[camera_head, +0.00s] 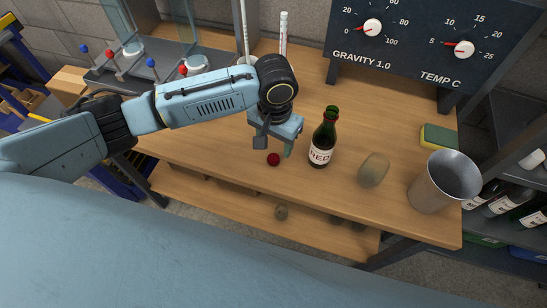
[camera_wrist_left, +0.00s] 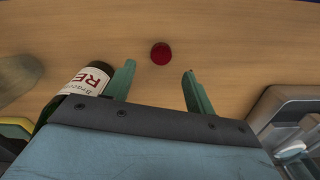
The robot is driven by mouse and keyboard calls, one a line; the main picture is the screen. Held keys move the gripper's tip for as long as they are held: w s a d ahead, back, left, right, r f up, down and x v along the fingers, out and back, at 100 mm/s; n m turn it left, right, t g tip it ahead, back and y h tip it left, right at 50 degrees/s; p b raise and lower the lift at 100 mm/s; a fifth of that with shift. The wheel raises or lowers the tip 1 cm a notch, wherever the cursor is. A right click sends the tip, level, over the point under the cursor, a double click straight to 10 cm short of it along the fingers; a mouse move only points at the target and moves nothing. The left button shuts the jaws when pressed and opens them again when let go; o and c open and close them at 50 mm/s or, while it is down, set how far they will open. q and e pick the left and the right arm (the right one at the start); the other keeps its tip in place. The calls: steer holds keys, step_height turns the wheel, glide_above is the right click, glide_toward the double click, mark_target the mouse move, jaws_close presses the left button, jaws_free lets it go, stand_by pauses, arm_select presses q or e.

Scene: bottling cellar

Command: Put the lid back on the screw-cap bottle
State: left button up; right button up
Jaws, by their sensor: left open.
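The screw-cap bottle (camera_head: 323,138) is dark green with a white "RED" label and stands upright on the wooden bench. Its neck top looks uncapped. Its labelled side also shows in the left wrist view (camera_wrist_left: 88,80), beside one finger. The lid (camera_head: 273,159) is a small dark red round cap lying on the bench left of the bottle. In the left wrist view the lid (camera_wrist_left: 161,53) lies ahead of the fingertips, between their lines. My left gripper (camera_head: 273,149) is open and empty, pointing down close to the lid. It also shows in the left wrist view (camera_wrist_left: 159,70). My right gripper is not seen.
A beige rounded object (camera_head: 373,170) and a metal beaker (camera_head: 437,184) stand right of the bottle. A green-yellow sponge (camera_head: 438,136) lies behind. A dial panel (camera_head: 420,45) rises at the back. The bench's front edge (camera_head: 300,203) is close to the lid.

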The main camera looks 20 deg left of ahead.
mark_target(273, 158)
arm_select(q)
steer(key=f, duration=0.2)
steer(key=f+b, duration=0.1)
steer(key=f, duration=0.2)
steer(key=shift+s+a+f, duration=0.1)
steer(key=shift+s+f, duration=0.05)
steer(key=shift+s, duration=0.05)
steer(key=c, duration=1)
step_height(273, 158, up, 10)
steer(key=shift+r+p, duration=0.1)
steer(key=shift+p, duration=0.85)
steer(key=shift+c, duration=0.2)
